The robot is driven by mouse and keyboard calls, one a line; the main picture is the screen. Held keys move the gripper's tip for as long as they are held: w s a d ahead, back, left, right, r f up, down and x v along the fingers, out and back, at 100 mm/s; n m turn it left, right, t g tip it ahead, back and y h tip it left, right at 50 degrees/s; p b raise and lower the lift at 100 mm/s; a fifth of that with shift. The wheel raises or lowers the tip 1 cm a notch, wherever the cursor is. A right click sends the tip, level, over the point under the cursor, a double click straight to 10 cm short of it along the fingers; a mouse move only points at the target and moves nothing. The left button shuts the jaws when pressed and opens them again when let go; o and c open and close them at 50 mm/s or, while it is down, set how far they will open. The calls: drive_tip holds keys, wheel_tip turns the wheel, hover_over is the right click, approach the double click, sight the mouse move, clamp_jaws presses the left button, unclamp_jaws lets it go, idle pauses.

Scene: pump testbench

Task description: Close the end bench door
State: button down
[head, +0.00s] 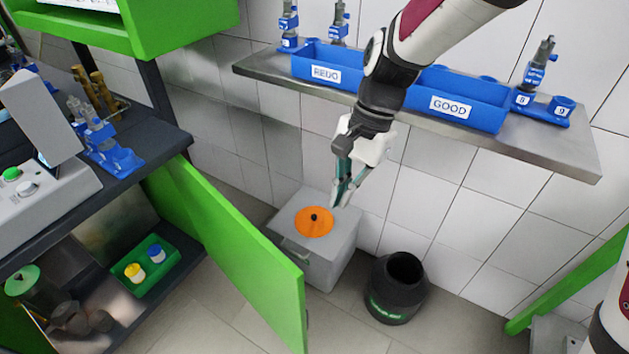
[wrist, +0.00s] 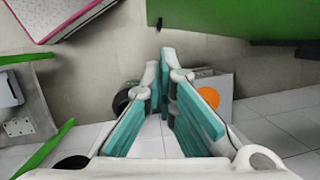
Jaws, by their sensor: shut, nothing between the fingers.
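The end bench door (head: 245,255) is a green panel standing open from the bench at the left of the head view. A green panel (wrist: 235,22), which looks like the same door, fills the top right of the wrist view. My gripper (head: 340,196) is shut and empty, hanging in the air to the right of the door, in front of the wall and over the grey box. In the wrist view its teal finger pads (wrist: 165,95) converge at the tips. The gripper is apart from the door in the head view.
A grey box (head: 335,255) with an orange disc and a black bin (head: 396,290) stand on the floor beside the door. A steel shelf (head: 560,150) carries blue REDO (head: 310,62) and GOOD (head: 470,105) trays. The bench cupboard holds a green tray (head: 165,270).

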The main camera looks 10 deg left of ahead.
drive_tip(key=s+a+f+b, duration=0.2)
drive_tip(key=a+f, duration=0.2)
drive_tip(key=f, duration=0.4)
drive_tip(key=s+a+f+m+g+b, duration=0.1)
drive_tip(key=s+a+f+b, duration=0.2)
drive_tip(key=f, duration=0.5)
drive_tip(key=shift+a+f, duration=0.25)
drive_tip(key=shift+a, duration=0.45)
drive_tip(key=shift+s+a, duration=0.1)
drive_tip(key=shift+s, duration=0.05)
